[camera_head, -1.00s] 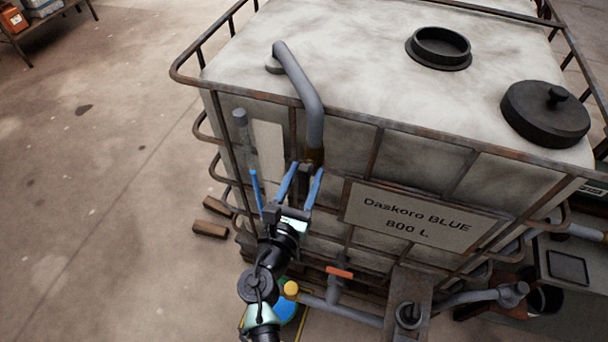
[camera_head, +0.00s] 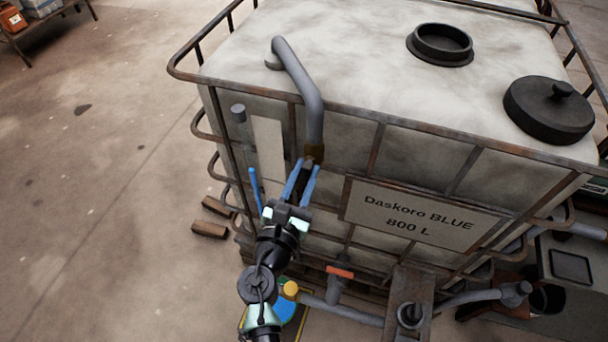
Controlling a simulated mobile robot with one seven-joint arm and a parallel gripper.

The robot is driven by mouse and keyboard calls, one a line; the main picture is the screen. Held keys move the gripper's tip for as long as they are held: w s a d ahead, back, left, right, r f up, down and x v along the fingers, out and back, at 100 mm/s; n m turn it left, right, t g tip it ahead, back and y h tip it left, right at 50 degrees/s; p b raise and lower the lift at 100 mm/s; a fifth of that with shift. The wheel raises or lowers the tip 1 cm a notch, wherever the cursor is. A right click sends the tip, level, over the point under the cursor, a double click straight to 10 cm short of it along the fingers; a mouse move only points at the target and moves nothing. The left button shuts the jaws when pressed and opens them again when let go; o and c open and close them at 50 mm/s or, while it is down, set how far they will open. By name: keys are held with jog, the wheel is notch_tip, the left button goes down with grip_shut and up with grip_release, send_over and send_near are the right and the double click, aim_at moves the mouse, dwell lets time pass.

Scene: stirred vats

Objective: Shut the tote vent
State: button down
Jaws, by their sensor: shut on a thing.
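The tote (camera_head: 255,70) is a large whitish tank in a rusty cage, labelled "Daskoro BLUE 800 L". A bent grey pipe (camera_head: 306,88) rises from its top and hangs over the near edge. It ends in a brown fitting (camera_head: 315,153). My gripper (camera_head: 306,165), with blue fingers, is shut on a small dark part just below this fitting. The fingers hide most of that part, so I cannot tell its shape or whether the vent is open.
An open black neck (camera_head: 440,44) and a black lid with a knob (camera_head: 549,108) are on the tote's top. An orange-handled valve (camera_head: 340,272) sits low on the front. A grey upright tube (camera_head: 239,116) stands left of my gripper. The floor at left is mostly clear.

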jog(key=m+b, duration=0.2)
jog(key=m, duration=0.1)
jog(key=m+b, duration=0.1)
jog(key=shift+d+f+m, duration=0.15)
jog(key=shift+f+m, duration=0.1)
jog(key=shift+m, duration=0.05)
jog(key=m+b, duration=0.1)
jog(key=m, duration=0.1)
jog(key=m+b, duration=0.1)
jog(key=shift+s+d+f+m+b, duration=0.1)
jog(key=shift+f+m+b, duration=0.05)
jog(key=shift+m+b, duration=0.25)
jog(key=m+b, duration=0.3)
jog(key=m, duration=0.1)
jog(key=shift+f, duration=0.1)
jog(key=shift+d+m+b, duration=0.1)
jog(key=shift+m+b, duration=1.1)
jog(key=shift+m, duration=0.4)
jog(key=c, duration=0.7)
grip_release()
jog(key=shift+s, duration=0.1)
